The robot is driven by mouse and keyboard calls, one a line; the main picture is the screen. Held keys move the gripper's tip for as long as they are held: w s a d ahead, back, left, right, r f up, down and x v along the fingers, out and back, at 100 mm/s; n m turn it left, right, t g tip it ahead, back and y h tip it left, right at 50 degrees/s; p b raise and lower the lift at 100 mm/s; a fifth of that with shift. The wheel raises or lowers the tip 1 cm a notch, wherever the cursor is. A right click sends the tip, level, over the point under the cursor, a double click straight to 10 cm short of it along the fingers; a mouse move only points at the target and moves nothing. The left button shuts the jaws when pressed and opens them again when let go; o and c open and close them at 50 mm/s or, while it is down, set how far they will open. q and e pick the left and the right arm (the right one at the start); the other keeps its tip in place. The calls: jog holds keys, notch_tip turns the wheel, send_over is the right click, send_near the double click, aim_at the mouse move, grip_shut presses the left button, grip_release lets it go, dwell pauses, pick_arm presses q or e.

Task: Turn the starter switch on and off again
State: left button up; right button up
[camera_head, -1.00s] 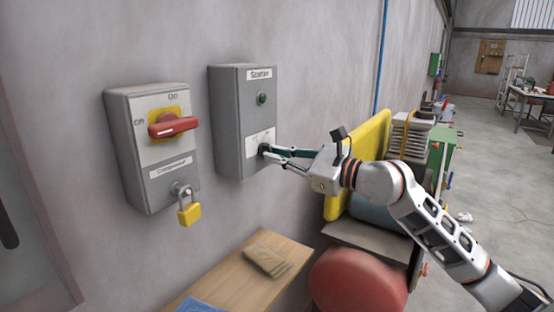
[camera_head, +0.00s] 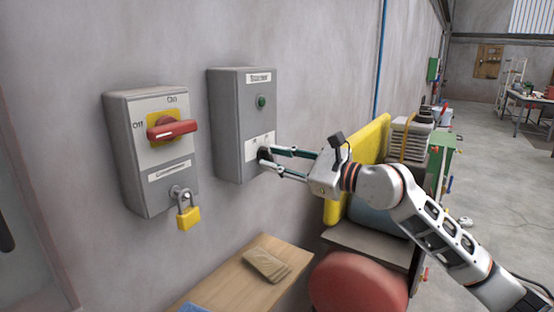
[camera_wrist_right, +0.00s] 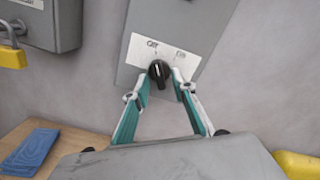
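The starter box (camera_head: 243,128) is a grey box on the wall with a "Starter" plate and a green light (camera_head: 262,101). Its black rotary switch (camera_wrist_right: 158,73) sits on a white label in the right wrist view, with small text above it on both sides. A pale mark shows on the knob; I cannot tell surely which position it points to. My right gripper (camera_head: 268,158) has its fingers spread around the knob, one tip (camera_wrist_right: 161,80) on each side, with small gaps visible. My left gripper is not in view.
Left of the starter is a grey isolator box (camera_head: 158,185) with a red handle (camera_head: 172,130) and a yellow padlock (camera_head: 188,217). Below is a wooden bench top (camera_head: 232,283) with folded cloths (camera_head: 267,265). A yellow panel (camera_head: 368,150) stands right, behind my arm.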

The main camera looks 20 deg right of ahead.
jog(key=v, duration=1.2)
dwell(0.5)
